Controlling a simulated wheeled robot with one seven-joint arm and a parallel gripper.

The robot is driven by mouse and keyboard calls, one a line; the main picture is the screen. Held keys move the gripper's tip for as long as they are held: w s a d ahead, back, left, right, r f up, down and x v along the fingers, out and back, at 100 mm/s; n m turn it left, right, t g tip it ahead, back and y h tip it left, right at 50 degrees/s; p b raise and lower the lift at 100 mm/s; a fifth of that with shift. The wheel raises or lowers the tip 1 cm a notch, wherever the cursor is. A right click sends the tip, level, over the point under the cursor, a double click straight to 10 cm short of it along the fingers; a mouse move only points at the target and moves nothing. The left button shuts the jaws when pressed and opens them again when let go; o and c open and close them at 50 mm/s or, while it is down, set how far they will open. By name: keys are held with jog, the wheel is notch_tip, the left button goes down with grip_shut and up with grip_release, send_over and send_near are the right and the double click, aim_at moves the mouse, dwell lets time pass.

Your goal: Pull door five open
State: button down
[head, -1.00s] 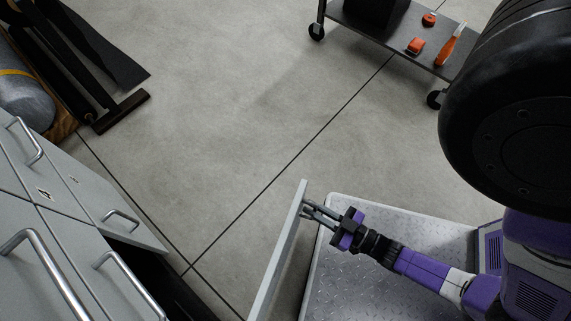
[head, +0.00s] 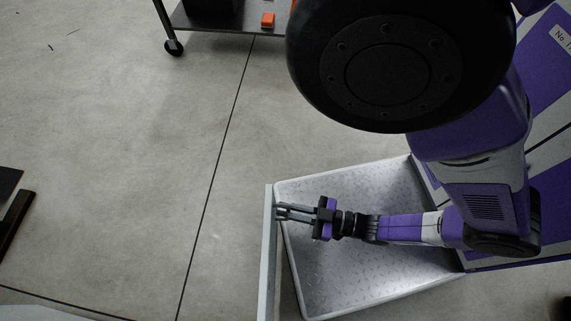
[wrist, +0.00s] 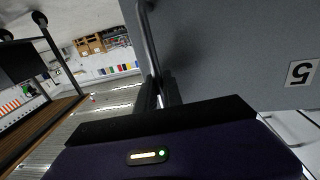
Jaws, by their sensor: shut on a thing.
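Door five (head: 269,255) is a grey panel seen almost edge-on in the head view. It stands out over the floor, left of my arm. In the wrist view its face (wrist: 235,50) fills the upper right, with a "5" label (wrist: 300,73) turned on its head. Its bar handle (wrist: 147,40) runs down between my fingers. My gripper (head: 281,212) is shut on the handle, near the door's far end; it also shows in the wrist view (wrist: 157,93). The door's hinge side and cabinet are outside the head view.
A wheeled cart (head: 225,18) with an orange item (head: 268,20) stands at the back. A dark stand foot (head: 15,222) lies at the left edge. The concrete floor (head: 120,150) between them and the door is clear.

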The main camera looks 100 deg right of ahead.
jog(key=c, duration=1.5)
grip_release()
jog(key=v, duration=0.7)
jog(key=shift+s+a, duration=0.2)
jog(key=shift+s, duration=0.15)
